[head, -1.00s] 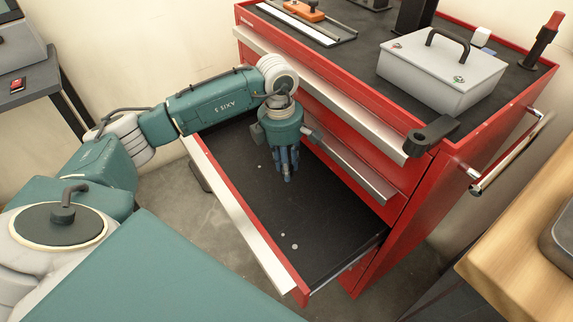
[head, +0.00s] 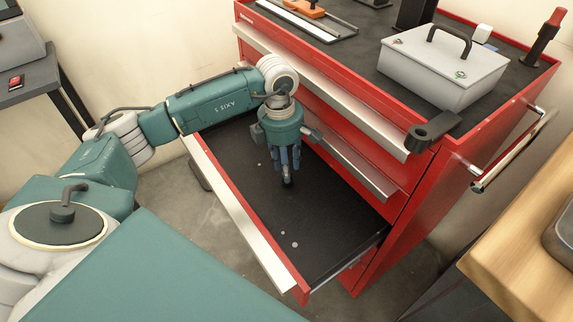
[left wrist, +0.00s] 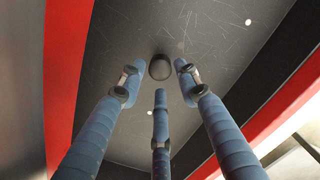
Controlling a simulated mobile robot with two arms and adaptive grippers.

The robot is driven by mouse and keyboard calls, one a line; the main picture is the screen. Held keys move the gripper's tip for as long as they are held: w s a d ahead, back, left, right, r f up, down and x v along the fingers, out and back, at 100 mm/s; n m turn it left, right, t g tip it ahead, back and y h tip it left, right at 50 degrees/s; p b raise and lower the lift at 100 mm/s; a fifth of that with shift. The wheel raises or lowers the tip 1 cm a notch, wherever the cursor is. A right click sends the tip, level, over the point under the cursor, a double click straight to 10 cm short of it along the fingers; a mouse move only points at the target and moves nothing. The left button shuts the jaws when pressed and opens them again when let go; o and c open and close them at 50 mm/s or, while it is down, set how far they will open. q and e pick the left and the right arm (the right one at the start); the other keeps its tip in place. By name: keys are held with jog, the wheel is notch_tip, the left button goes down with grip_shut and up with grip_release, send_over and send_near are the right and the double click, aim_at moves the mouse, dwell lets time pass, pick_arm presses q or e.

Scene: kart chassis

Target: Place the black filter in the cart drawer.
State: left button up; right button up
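The black filter (left wrist: 160,67) is a small, dark, rounded piece in the left wrist view, beyond my fingertips and against the black drawer floor. In the head view it shows as a small dark shape (head: 288,182) just below the fingers; I cannot tell whether it rests on the floor. The cart drawer (head: 330,215) is pulled out, with red sides and a pale front edge. My left gripper (head: 287,165) points down over it. Its three blue fingers (left wrist: 160,85) are spread apart with nothing between them. My right gripper is not in view.
The red cart holds a grey box (head: 440,75) with a black handle on top. A black holder (head: 432,133) sticks out from its top edge. Closed drawers stand behind the open one. A wooden table edge (head: 520,245) is at the right. The open drawer is otherwise largely bare.

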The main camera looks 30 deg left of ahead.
pick_arm(q)
jog(key=shift+r, duration=0.15)
notch_tip(320, 180, up, 3)
jog(key=shift+w+a+f+p, duration=0.1)
jog(key=shift+f+p, duration=0.1)
jog(key=shift+p, duration=0.45)
notch_tip(320, 180, up, 10)
jog(key=p, duration=0.1)
jog(key=shift+s+a+r, duration=0.15)
jog(key=shift+s+a, duration=0.15)
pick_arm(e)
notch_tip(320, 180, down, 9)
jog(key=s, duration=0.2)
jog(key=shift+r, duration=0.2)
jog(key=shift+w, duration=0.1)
